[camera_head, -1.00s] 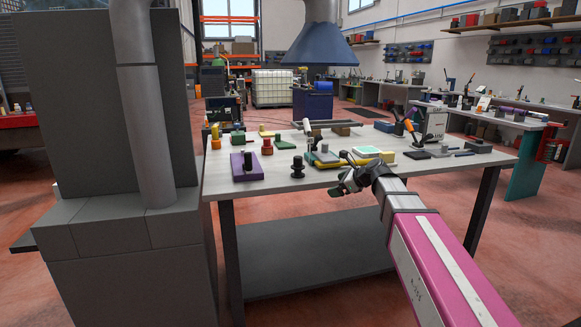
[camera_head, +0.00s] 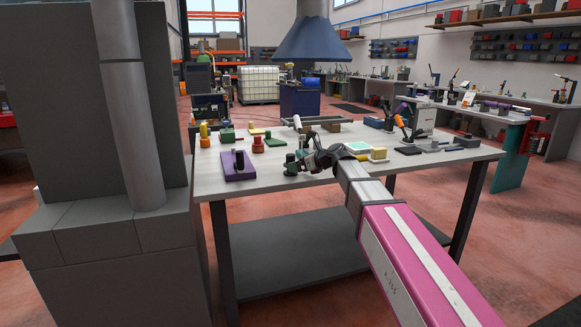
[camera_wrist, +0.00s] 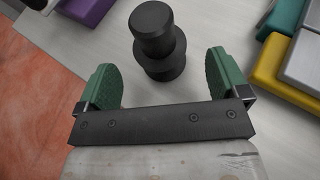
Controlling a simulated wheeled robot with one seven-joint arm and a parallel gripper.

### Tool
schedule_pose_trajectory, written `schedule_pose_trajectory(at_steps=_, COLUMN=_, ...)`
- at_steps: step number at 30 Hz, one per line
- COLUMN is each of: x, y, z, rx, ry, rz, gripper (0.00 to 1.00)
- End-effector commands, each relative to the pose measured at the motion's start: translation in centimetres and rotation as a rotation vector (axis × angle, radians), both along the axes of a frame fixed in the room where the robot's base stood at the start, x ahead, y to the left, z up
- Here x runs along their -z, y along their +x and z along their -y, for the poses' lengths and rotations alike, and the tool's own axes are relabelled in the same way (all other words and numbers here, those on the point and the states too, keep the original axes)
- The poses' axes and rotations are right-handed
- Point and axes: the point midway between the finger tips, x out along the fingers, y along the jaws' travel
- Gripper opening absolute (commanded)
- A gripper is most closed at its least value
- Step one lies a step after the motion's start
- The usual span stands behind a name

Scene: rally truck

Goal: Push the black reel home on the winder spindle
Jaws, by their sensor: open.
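The black reel (camera_wrist: 153,32), a dark stepped piece with a round knob top, stands upright on the table. It also shows at the table's front in the head view (camera_head: 291,162). My gripper (camera_wrist: 162,68) is open and empty; its green-padded fingers are spread to either side of the reel's near side, with no clear contact.
Yellow and grey blocks (camera_wrist: 285,63) lie right of my gripper. Red (camera_head: 258,145) and green pieces stand behind the purple block. A white-topped box (camera_head: 356,147) is behind my wrist. A grey column and cabinet stand left of the table.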

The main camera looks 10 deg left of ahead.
Motion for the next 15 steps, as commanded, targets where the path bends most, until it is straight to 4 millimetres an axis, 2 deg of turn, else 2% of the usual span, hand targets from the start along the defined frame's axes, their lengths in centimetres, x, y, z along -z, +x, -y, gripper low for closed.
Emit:
schedule_pose_trajectory(at_steps=8, x=1.6, y=1.4, z=-3.3, rx=-0.001, ry=0.0, rz=0.001, gripper=0.93)
schedule_pose_trajectory(at_steps=15, x=1.8, y=1.4, z=-3.5, rx=0.0, ry=0.0, rz=0.001, gripper=0.93)
